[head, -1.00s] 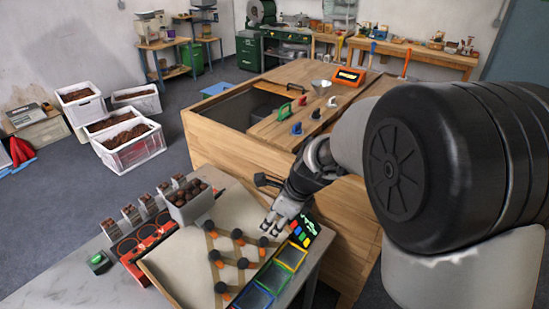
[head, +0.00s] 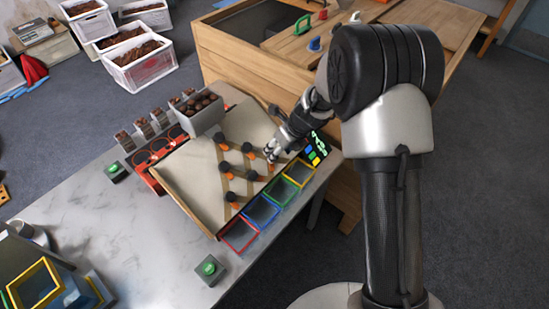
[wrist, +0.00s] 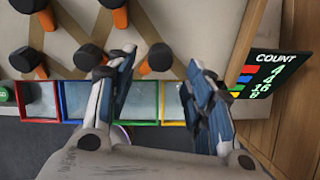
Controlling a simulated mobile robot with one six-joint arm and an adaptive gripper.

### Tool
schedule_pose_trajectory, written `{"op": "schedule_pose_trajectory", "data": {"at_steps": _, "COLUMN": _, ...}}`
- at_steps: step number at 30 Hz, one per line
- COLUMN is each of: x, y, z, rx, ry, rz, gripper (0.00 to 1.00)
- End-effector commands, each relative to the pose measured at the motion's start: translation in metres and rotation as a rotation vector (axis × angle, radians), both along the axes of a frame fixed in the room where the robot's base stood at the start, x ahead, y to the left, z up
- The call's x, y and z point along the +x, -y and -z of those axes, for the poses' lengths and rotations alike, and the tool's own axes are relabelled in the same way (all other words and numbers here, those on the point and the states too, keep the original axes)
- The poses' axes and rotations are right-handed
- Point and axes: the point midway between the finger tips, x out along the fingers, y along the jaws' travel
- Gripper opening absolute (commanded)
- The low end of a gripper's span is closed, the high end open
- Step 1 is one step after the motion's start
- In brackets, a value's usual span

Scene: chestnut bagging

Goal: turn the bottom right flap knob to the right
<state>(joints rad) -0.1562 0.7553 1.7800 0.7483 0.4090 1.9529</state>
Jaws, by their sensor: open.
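The sloped board (head: 190,182) carries several black round knobs with orange flaps. The bottom right flap knob (wrist: 160,57) shows in the wrist view between the fingertips of my gripper (wrist: 162,62), nearer the left finger. Its orange flap (wrist: 144,69) points down and left from it. In the head view my gripper (head: 271,153) is at the board's right side and largely hides this knob. My gripper is open, with its fingers spread to either side of the knob. I cannot tell whether a finger touches it.
Red (head: 240,235), blue (head: 262,211), green (head: 281,191) and yellow (head: 299,173) framed bins line the board's lower edge. A dark count display (wrist: 268,75) stands right of the gripper. A chestnut-filled hopper (head: 205,122) sits at the board's top.

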Motion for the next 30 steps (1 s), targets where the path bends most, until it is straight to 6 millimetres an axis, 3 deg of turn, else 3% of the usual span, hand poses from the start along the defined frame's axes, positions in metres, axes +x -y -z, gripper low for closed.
{"op": "schedule_pose_trajectory", "data": {"at_steps": 1, "x": 0.002, "y": -0.004, "z": 0.013, "rx": 0.0, "ry": -0.001, "rz": -0.002, "gripper": 0.48}}
{"op": "schedule_pose_trajectory", "data": {"at_steps": 7, "x": 0.009, "y": -0.012, "z": 0.037, "rx": 0.0, "ry": 0.0, "rz": -0.002, "gripper": 0.48}}
{"op": "schedule_pose_trajectory", "data": {"at_steps": 20, "x": 0.012, "y": -0.016, "z": 0.045, "rx": 0.0, "ry": 0.001, "rz": -0.002, "gripper": 0.48}}
{"op": "schedule_pose_trajectory", "data": {"at_steps": 30, "x": 0.012, "y": -0.015, "z": 0.045, "rx": 0.0, "ry": 0.001, "rz": -0.002, "gripper": 0.26}}
